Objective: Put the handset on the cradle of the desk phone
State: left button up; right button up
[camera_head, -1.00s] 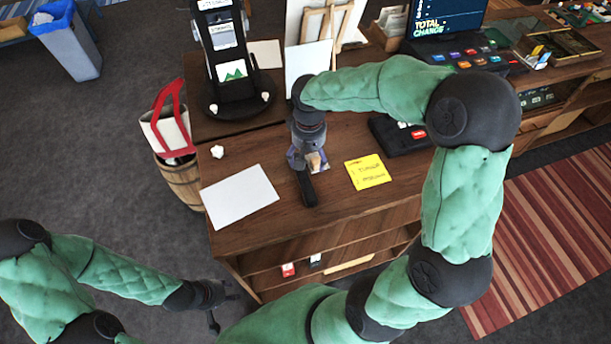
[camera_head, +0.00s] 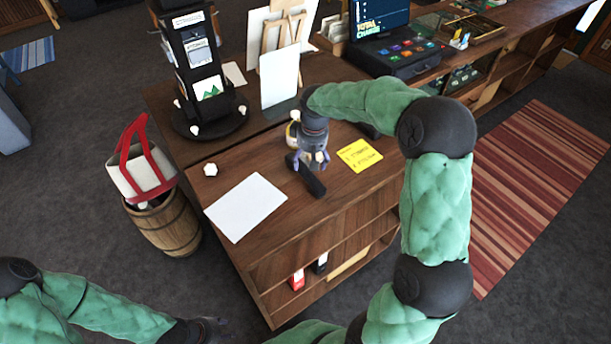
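The black handset (camera_head: 310,181) lies slantwise at the desk's front part, directly below my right gripper (camera_head: 313,163). The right gripper points down with its fingers at the handset's far part. I cannot tell whether they grip it or only stand around it. A black device (camera_head: 369,130), probably the desk phone, is mostly hidden behind my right forearm; its cradle does not show. My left gripper (camera_head: 214,329) is low at the bottom edge, away from the desk, with its fingers apart and nothing seen between them.
White paper (camera_head: 246,207) and a yellow note (camera_head: 359,155) lie beside the handset. A black display stand (camera_head: 208,122) and white boards (camera_head: 280,78) stand behind. A cash register (camera_head: 393,54) is farther right. A barrel (camera_head: 165,224) with a bag stands left of the desk.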

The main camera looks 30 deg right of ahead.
aim_at(307, 169)
jog(key=shift+w+a+f, duration=0.1)
jog(key=shift+a+f, duration=0.05)
jog(key=shift+f, duration=0.75)
jog(key=f, duration=0.3)
jog(key=w+f, duration=0.1)
jog(key=f, duration=0.1)
jog(key=shift+s, duration=0.1)
jog(key=c, duration=1.5)
jog(key=shift+r, duration=0.1)
jog(key=shift+r, duration=0.5)
notch_tip(307, 169, up, 2)
jog(key=shift+r, duration=0.2)
jog(key=s+r, duration=0.1)
jog(key=r, duration=0.1)
jog(key=s+r, duration=0.2)
jog(key=s+a+r, duration=0.1)
jog(key=s+r, duration=0.1)
jog(key=shift+s+r, duration=0.1)
jog(key=s+r, duration=0.1)
jog(key=s, duration=0.1)
jog(key=s+a+r, duration=0.1)
jog(key=s, duration=0.2)
jog(key=s+a+r, duration=0.1)
jog(key=s, duration=0.2)
jog(key=shift+s+r, duration=0.15)
jog(key=shift+s, duration=0.05)
